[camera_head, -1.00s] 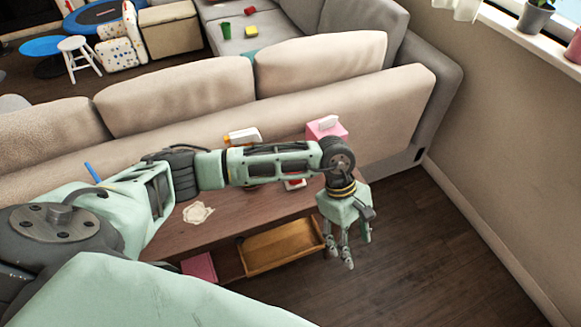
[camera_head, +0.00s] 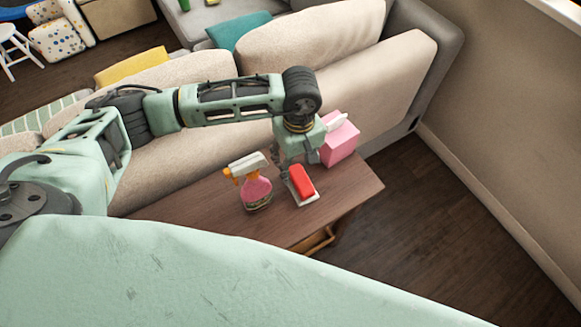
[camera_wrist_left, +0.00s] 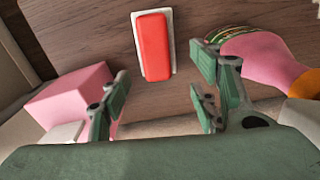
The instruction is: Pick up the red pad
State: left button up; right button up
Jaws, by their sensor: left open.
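The red pad (camera_head: 302,181) lies on a white base (camera_head: 306,200) on the wooden table behind the sofa. In the left wrist view the red pad (camera_wrist_left: 154,46) is near the top middle, on its white backing (camera_wrist_left: 170,20). My left gripper (camera_head: 287,170) hangs down just behind the pad, its fingers partly against the pad's far side in the picture. In the wrist view its fingers (camera_wrist_left: 160,100) are spread, with nothing between them; the pad lies ahead of the gap. Whether a finger touches the pad cannot be told. My right gripper does not show.
A pink spray bottle (camera_head: 257,190) with a white and orange head stands left of the pad. A pink tissue box (camera_head: 340,143) stands to the right, close to the gripper. The sofa back (camera_head: 371,87) rises behind the table (camera_head: 222,213). The front right tabletop is clear.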

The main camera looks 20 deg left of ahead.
aim_at(300, 176)
pick_arm(q)
jog(key=f, duration=0.1)
jog(key=d+f+b, duration=0.1)
jog(key=f, duration=0.1)
jog(key=shift+s+f+b, duration=0.15)
jog(key=shift+b, duration=0.15)
notch_tip(300, 176, down, 3)
jog(key=shift+r+b, duration=0.1)
jog(key=shift+b, duration=0.6)
jog(key=shift+w+f, duration=0.2)
jog(key=shift+f, duration=0.4)
jog(key=shift+a, duration=0.1)
jog(key=c, duration=1.1)
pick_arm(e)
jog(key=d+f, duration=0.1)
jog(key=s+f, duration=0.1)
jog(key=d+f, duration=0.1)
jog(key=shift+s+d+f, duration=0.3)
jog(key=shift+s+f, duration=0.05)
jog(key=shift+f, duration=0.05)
pick_arm(q)
jog(key=shift+r, duration=0.1)
jog(key=shift+c, duration=0.2)
